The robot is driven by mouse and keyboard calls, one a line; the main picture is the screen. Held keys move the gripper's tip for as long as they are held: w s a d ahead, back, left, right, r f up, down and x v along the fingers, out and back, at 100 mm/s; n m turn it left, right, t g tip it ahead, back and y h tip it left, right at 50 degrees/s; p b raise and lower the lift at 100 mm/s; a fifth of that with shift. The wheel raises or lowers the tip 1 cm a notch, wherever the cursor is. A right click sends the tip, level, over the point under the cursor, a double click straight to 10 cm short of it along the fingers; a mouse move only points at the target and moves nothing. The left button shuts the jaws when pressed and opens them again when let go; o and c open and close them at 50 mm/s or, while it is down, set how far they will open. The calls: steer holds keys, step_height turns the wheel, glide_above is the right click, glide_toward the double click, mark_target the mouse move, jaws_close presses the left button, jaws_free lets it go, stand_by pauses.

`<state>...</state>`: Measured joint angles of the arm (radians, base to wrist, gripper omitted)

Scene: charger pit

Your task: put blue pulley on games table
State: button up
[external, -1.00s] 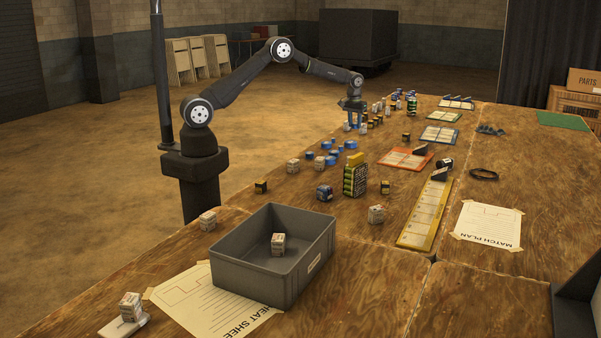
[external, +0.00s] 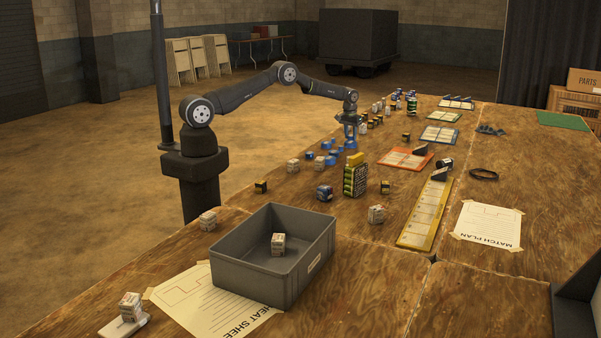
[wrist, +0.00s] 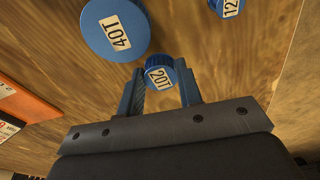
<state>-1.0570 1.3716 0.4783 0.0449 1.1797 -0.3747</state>
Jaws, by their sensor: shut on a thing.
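Several blue pulleys lie in a loose cluster on the wooden worktable (external: 300,215). My gripper (external: 351,144) is low over the far right end of that cluster. In the wrist view my gripper (wrist: 160,78) has its two blue fingers on either side of a small blue pulley (wrist: 158,70) labelled 20T, and is shut on it. I cannot tell whether this pulley still touches the wood. A larger blue pulley (wrist: 115,28) labelled 40T lies just beyond the fingers, and another (wrist: 226,7) is partly cut off at the top right. No table is visibly marked as the games table.
A grey bin (external: 262,275) holding a small labelled box stands near the front. A yellow-topped battery pack (external: 355,178), small boxes and coloured trays, such as an orange one (external: 406,159), crowd the worktable. A folding table (external: 255,40) with boxes stands far back.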

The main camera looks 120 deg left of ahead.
mark_target(349, 136)
steer(key=shift+f, duration=0.65)
steer(key=shift+f, duration=0.1)
steer(key=o, duration=1)
steer(key=shift+f, duration=0.1)
steer(key=shift+c, duration=0.2)
step_height(349, 136, up, 12)
steer(key=d, duration=0.1)
steer(key=shift+d, duration=0.2)
steer(key=shift+s, duration=0.1)
